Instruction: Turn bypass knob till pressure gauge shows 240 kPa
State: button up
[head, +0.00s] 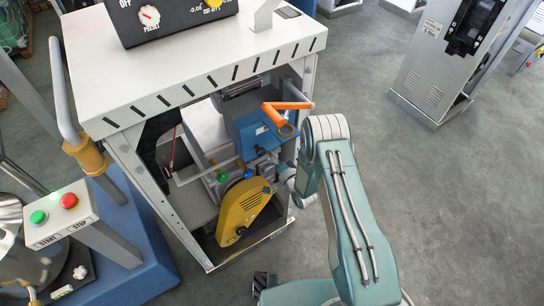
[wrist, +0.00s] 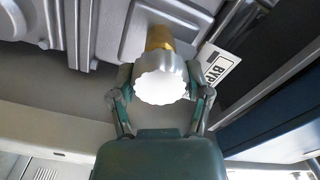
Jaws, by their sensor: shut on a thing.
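The bypass knob (wrist: 162,84) is a pale, scalloped knob on a brass stem (wrist: 158,38) in the wrist view. My gripper (wrist: 161,90) has one finger on each side of the knob and is shut on it. A white label (wrist: 221,70) reading "BYP" is beside the knob, partly cut off by the gripper. In the head view my arm reaches to the right side of the dispenser frame, and the gripper and knob are hidden behind the arm. No pressure gauge can be made out with its reading in either view.
The dispenser frame (head: 95,78) holds a blue unit (head: 250,133) with an orange handle (head: 288,106) and a yellow guard (head: 243,211) inside. A start/stop box (head: 62,214) stands at left. Grey floor (head: 440,190) is open at right.

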jog(key=shift+w+d+m, duration=0.1)
jog(key=shift+d+m, duration=0.1)
jog(key=shift+m, duration=0.1)
jog(key=o, duration=1.2)
jog(key=shift+f, duration=0.1)
jog(key=v, duration=1.2)
